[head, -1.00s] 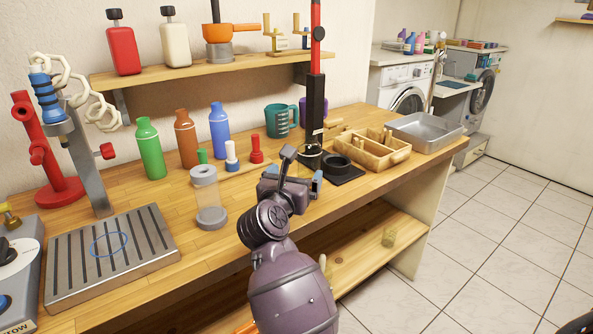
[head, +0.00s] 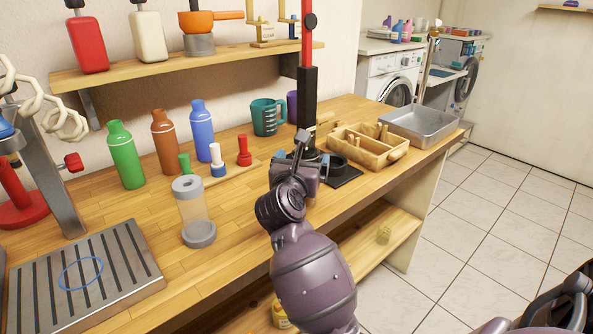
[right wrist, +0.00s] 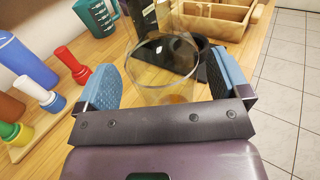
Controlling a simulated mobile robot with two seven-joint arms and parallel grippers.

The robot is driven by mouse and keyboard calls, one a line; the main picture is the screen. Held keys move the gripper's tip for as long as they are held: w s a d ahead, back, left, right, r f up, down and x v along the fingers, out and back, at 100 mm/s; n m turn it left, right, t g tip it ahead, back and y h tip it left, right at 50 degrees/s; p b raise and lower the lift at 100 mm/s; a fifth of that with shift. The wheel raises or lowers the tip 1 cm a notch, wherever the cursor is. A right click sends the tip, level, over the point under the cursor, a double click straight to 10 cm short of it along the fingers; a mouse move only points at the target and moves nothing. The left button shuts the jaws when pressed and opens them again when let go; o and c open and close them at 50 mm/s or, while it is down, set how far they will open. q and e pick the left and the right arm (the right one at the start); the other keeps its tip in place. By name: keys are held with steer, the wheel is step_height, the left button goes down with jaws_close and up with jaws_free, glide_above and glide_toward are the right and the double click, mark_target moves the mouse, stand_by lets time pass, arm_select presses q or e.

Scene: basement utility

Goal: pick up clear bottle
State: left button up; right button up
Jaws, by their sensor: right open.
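A clear cylindrical bottle (head: 193,208) with a grey ring top and grey base stands upright on the wooden bench, left of my right gripper (head: 300,164). In the right wrist view, a clear open-topped vessel (right wrist: 160,84) stands between the blue pads of my right gripper (right wrist: 165,72). The gripper is open, with gaps visible beside the vessel. My right gripper hides this vessel in the head view, and its lower part is hidden by the gripper body in the wrist view. My left gripper is not in view.
A black stand with a tall post (head: 308,95) and a wooden divided box (head: 362,158) are just beyond the gripper. Green, brown and blue bottles (head: 200,130) and small coloured stoppers (head: 217,160) stand to the left. A slotted metal tray (head: 85,275) lies at front left.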

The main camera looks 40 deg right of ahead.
steer(key=shift+w+d+r, duration=0.1)
steer(key=shift+w+d, duration=0.1)
steer(key=shift+d, duration=0.3)
steer(key=shift+s, duration=0.1)
steer(key=shift+c, duration=0.5)
steer(key=c, duration=1)
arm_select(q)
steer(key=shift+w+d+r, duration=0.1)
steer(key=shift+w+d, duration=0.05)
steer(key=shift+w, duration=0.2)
arm_select(e)
steer(key=shift+c, duration=0.5)
